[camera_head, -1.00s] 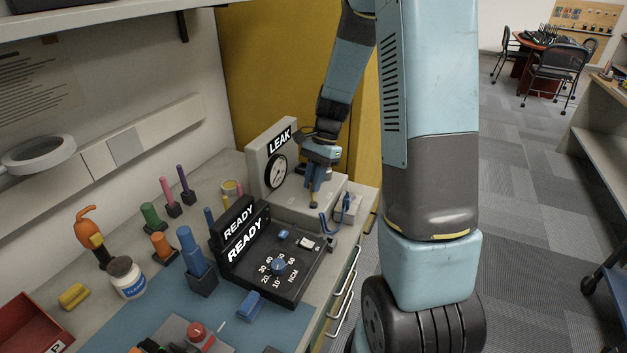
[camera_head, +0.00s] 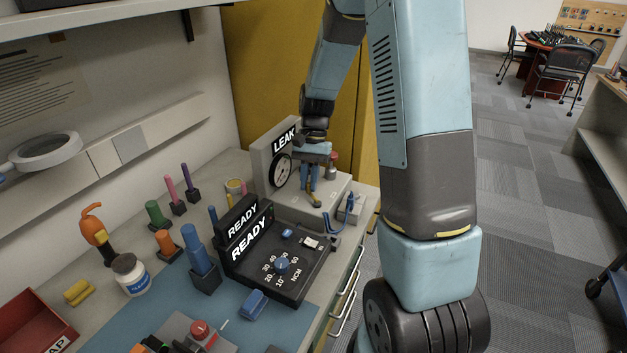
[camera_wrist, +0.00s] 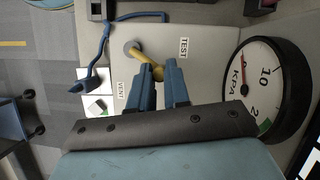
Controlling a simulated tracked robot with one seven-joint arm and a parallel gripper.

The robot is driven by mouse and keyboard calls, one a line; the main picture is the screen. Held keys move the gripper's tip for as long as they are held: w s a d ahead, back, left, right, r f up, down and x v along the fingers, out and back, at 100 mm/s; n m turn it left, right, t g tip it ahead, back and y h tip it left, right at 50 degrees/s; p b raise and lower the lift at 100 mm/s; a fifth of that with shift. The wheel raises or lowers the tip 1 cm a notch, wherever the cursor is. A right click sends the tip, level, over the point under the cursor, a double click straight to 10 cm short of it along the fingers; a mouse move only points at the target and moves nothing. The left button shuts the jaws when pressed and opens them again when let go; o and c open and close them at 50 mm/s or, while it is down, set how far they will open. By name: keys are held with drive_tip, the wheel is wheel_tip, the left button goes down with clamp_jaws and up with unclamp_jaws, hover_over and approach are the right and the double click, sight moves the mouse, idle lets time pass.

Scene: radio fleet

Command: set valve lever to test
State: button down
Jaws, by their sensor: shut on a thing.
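The valve lever is a small yellow handle (camera_wrist: 153,66) on a grey round pivot on the light test unit. In the wrist view it points from the pivot into my gripper, at an angle between the VENT label (camera_wrist: 121,90) and the TEST label (camera_wrist: 184,47). My gripper (camera_wrist: 161,68) has its blue fingers shut on the lever; the fingers hide its outer end. In the head view my gripper (camera_head: 312,184) reaches down over the unit's top, and part of the yellow lever (camera_head: 315,200) shows below the fingers.
A round KPA gauge (camera_wrist: 268,88) stands close beside the gripper, under a LEAK sign (camera_head: 285,138). A blue hose (camera_wrist: 100,55) lies on the lever's other side. A black READY unit (camera_head: 275,255) sits in front. A red-topped part (camera_head: 332,165) stands behind the gripper.

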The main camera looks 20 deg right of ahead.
drive_tip(key=shift+s+a+n+g+h, duration=0.2)
drive_tip(key=shift+a+n+h, duration=0.3)
drive_tip(key=shift+n, duration=0.65)
drive_tip(key=shift+s+a+n+g+h, duration=0.15)
drive_tip(key=shift+a+n+h, duration=0.3)
drive_tip(key=shift+n, duration=0.7)
drive_tip(key=c, duration=1.1)
unclamp_jaws()
drive_tip(key=v, duration=1.3)
drive_tip(key=shift+w+r, duration=0.15)
drive_tip(key=shift+r, duration=0.15)
